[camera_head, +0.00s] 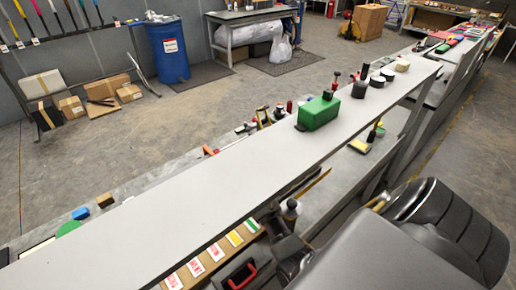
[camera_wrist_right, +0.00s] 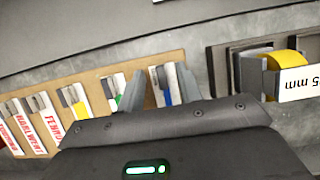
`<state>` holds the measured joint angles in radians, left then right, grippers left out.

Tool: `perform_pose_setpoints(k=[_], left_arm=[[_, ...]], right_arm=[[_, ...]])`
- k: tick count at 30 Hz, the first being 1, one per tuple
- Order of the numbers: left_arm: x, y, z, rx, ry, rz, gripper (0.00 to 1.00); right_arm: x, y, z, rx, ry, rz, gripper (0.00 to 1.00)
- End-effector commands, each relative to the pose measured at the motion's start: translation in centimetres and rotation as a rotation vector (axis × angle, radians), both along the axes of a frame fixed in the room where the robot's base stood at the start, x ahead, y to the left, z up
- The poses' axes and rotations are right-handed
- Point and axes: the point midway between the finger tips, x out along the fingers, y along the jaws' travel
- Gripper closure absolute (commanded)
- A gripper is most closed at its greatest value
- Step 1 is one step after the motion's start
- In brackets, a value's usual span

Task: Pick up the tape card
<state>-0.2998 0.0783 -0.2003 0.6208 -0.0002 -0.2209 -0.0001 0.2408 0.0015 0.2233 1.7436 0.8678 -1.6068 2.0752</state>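In the right wrist view several white cards stand in a row on a brown board (camera_wrist_right: 70,75). Some carry red print; others carry a yellow stripe (camera_wrist_right: 75,100), a green stripe (camera_wrist_right: 113,85) or a blue stripe (camera_wrist_right: 166,85). My right gripper (camera_wrist_right: 160,88) is open, its two fingers apart on either side of the blue-striped card. I cannot tell whether they touch it. Which card is the tape card is not marked clearly. In the head view the red-print cards (camera_head: 195,267), yellow card (camera_head: 234,238) and green card (camera_head: 251,225) show below the upper shelf. My left gripper is not in view.
A yellow tape roll (camera_wrist_right: 289,63) with a "5 mm" label (camera_wrist_right: 300,86) sits in a dark holder right of the board. The long grey upper shelf (camera_head: 150,225) overhangs the cards. A green box (camera_head: 318,113) stands on it. A red-handled dark item (camera_head: 240,274) lies near the cards.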

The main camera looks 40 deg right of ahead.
Motion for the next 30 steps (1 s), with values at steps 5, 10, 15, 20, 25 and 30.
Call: perform_pose_setpoints(k=[5,10,15,20,25,30], left_arm=[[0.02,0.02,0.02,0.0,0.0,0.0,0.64],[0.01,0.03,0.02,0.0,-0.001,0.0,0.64],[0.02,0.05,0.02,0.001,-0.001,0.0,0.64],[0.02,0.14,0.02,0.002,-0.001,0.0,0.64],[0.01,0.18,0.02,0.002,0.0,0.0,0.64],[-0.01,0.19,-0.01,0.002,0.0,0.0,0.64]], right_arm=[[0.1,-0.01,-0.3,-0.002,0.0,0.001,0.65],[0.1,-0.01,-0.27,-0.002,0.0,0.001,0.72],[0.1,-0.01,-0.26,-0.002,0.0,0.001,0.95],[0.09,-0.01,-0.25,-0.002,0.0,0.001,1.0],[0.09,-0.02,-0.24,-0.002,0.0,0.001,1.0],[0.12,0.11,0.0,-0.003,-0.001,0.001,1.0]])
